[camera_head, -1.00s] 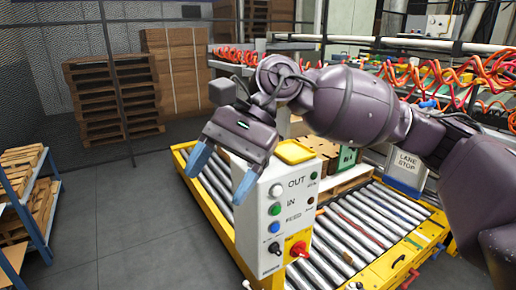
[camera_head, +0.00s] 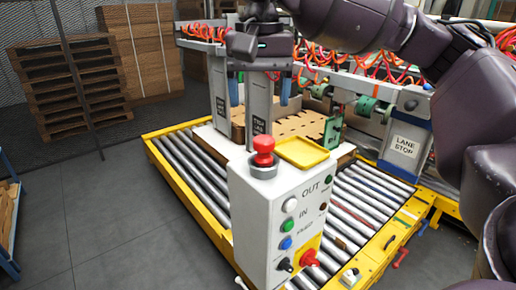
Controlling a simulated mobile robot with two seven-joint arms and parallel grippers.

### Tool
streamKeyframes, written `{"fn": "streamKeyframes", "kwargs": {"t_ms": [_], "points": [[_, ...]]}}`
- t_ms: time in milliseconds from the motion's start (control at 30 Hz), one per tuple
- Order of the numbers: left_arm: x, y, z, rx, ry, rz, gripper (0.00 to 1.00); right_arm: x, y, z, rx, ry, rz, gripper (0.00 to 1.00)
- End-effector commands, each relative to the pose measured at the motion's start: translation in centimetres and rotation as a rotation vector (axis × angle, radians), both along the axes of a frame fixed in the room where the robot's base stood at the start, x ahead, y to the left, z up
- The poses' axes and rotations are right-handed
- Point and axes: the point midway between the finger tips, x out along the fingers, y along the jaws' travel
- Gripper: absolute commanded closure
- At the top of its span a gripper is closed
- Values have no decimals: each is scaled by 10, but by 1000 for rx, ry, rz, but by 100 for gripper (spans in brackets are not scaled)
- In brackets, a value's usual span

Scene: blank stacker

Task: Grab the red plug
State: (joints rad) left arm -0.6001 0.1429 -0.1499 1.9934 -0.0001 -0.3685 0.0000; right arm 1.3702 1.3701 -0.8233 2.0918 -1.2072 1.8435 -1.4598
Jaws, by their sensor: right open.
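A red plug with a rounded head (camera_head: 263,150) stands upright in a grey collar on top of the white control box (camera_head: 247,205). My right gripper (camera_head: 259,97) is open, with its two blue fingers pointing down and spread apart. In the picture it is above the red plug, with nothing between the fingers that I can see it holding. The fingers appear apart from the plug; the exact depth between them is hard to tell. My left gripper is not in view.
A yellow shallow tray (camera_head: 302,152) lies on the box top right beside the plug. Grey posts (camera_head: 260,105) stand behind the plug. A roller conveyor with a yellow frame (camera_head: 185,223) surrounds the box. A lane stop unit (camera_head: 405,145) is to the right.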

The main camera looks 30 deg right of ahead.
Motion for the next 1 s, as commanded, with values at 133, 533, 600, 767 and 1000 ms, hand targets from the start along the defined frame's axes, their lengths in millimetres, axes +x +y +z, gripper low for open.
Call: {"fn": "streamKeyframes", "kwargs": {"t_ms": [133,533,600,767,1000], "points": [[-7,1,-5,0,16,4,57,-1,-1,-21,-1,2,-1,28],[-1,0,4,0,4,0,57,-2,-6,-54,-1,2,-1,28],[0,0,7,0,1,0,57,-3,-8,-63,0,2,-1,28],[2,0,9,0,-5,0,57,-3,-7,-81,0,2,0,28],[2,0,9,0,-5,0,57,-2,-7,-87,1,0,0,28]]}}
